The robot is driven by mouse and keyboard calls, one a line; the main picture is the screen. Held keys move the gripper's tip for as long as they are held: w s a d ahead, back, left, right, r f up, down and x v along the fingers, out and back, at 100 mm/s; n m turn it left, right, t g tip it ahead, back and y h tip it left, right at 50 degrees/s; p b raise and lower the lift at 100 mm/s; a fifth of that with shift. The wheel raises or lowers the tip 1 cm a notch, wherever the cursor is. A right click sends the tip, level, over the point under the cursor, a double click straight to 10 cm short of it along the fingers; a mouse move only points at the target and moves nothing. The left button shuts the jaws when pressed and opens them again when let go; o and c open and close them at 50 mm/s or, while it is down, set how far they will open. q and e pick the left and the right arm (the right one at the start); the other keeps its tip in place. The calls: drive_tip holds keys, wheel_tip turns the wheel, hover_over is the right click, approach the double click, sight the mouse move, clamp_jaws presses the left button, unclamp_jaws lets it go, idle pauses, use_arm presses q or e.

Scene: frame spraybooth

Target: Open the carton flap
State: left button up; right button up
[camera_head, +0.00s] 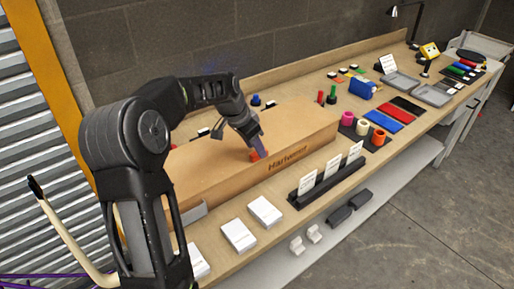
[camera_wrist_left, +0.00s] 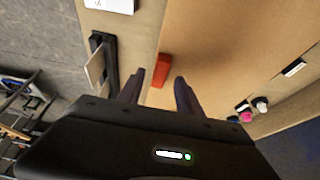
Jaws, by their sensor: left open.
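A long brown carton (camera_head: 215,165) lies on the workbench, with dark lettering on its front side. Its top looks flat and closed in the head view. A red tab (camera_head: 254,155) sits on the carton's top near the front edge. It also shows in the left wrist view (camera_wrist_left: 161,70), against the brown carton surface (camera_wrist_left: 225,45). My left gripper (camera_head: 259,148) reaches down over the carton at the red tab. In the left wrist view its fingers (camera_wrist_left: 158,84) are apart, with the tab just ahead of the gap. I cannot tell whether they touch it. My right gripper is not in view.
A black card holder (camera_head: 325,182) stands in front of the carton, and white boxes (camera_head: 238,235) lie at the bench's front edge. Coloured rolls (camera_head: 362,127), flat sheets (camera_head: 390,118) and grey trays (camera_head: 432,95) lie to the right. A block wall (camera_head: 210,35) stands behind the bench.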

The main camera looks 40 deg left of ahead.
use_arm(q)
drive_tip(key=shift+x, duration=1.2)
clamp_jaws()
idle(0.6)
